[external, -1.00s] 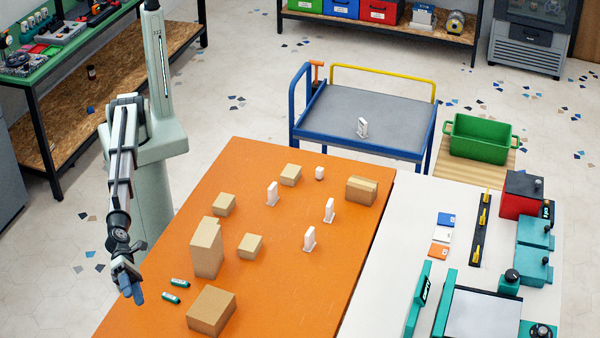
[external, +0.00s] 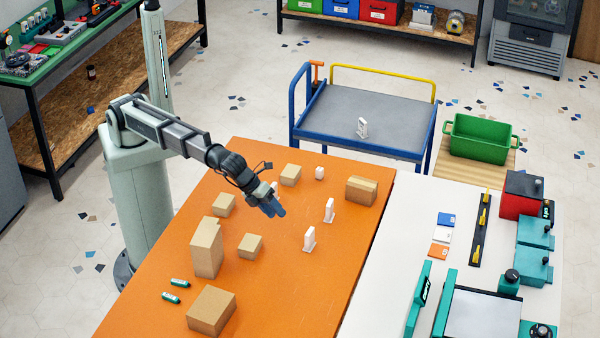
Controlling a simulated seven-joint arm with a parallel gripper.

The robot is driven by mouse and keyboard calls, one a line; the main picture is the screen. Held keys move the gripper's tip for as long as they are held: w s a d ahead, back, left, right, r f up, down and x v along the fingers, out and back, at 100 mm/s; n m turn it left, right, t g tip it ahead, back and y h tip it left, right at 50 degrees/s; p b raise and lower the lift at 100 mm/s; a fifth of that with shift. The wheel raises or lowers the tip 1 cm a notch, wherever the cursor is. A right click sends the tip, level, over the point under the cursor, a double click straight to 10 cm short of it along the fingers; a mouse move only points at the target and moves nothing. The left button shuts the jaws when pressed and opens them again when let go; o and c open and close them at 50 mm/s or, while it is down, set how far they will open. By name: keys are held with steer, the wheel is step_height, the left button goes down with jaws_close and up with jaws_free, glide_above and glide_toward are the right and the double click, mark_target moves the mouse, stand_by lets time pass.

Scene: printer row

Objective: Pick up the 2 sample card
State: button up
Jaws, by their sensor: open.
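My gripper (external: 273,208) has blue fingers and is open, over the orange table (external: 290,290). It covers most of one white upright piece, so I cannot tell whether they touch. Two more white upright pieces stand to its right: one farther back (external: 329,210) and one nearer (external: 309,240). Three small flat cards lie on the white table: blue (external: 446,220), white (external: 442,235) and orange (external: 438,252). No number is legible, so I cannot tell which thing is the 2 sample card.
Several cardboard boxes stand on the orange table, including a tall one (external: 206,248) and a low one (external: 211,311). The cart (external: 340,105) stands behind. The orange table's front right is clear.

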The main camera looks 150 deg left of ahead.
steer(key=s+a+n+g+h, duration=0.1)
steer(key=s+a+g+h, duration=0.15)
steer(key=s+a, duration=0.65)
steer(key=n+g+h, duration=0.1)
steer(key=g+h, duration=0.1)
steer(key=h, duration=0.2)
glide_above(272, 185)
steer(key=shift+y, duration=0.25)
steer(key=f, duration=0.7)
steer(key=shift+w+a+f, duration=0.15)
steer(key=shift+w+f, duration=0.05)
steer(key=shift+f, duration=0.1)
steer(key=shift+s+f, duration=0.1)
steer(key=shift+f, duration=2.45)
jaws_close()
